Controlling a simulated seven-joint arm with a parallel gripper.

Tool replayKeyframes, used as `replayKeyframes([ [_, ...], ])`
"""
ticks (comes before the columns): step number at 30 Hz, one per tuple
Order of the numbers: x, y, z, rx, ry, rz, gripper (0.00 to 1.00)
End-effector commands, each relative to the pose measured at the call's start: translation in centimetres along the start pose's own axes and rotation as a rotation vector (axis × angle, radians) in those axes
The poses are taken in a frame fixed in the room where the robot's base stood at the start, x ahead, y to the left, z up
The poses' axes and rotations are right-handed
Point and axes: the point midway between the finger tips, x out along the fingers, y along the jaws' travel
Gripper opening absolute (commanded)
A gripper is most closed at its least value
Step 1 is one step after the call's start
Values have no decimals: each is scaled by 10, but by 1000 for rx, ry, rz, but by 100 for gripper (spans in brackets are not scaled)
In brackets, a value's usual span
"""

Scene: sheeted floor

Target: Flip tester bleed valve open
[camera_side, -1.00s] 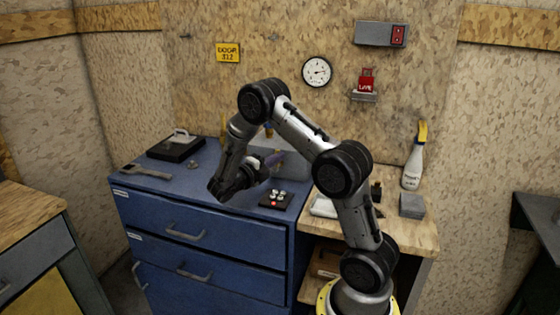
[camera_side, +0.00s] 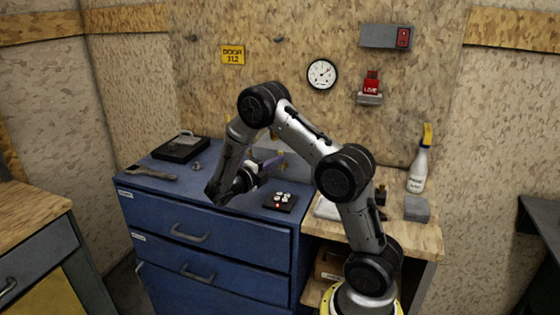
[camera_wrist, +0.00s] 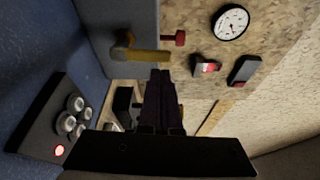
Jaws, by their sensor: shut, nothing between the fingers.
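The tester is a grey panel (camera_wrist: 110,20) filling the upper left of the wrist view. A red knob (camera_wrist: 174,38) sits above the lever's end. My gripper (camera_wrist: 160,74) is shut and empty, its dark purple fingertips just below the lever's end in the wrist view; I cannot tell whether they touch. In the side view my gripper (camera_side: 274,160) is in front of the grey tester (camera_side: 297,166) on the blue cabinet, and my arm hides much of the valve.
A black button box (camera_side: 279,201) with a red light lies near the cabinet's front edge. A wrench (camera_side: 150,173) and a black case (camera_side: 181,148) lie to the left. A white spray bottle (camera_side: 417,172) and grey block (camera_side: 416,209) stand on the wooden bench at right.

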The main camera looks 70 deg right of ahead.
Motion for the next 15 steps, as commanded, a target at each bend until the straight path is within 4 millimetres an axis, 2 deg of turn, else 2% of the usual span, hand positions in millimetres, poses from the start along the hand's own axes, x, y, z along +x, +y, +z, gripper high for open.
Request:
replayKeyframes([
  [3,-24,0,1,0,-5,1,0],
  [9,-60,1,1,1,-4,0,0],
  [15,-79,1,1,0,-2,0,0],
])
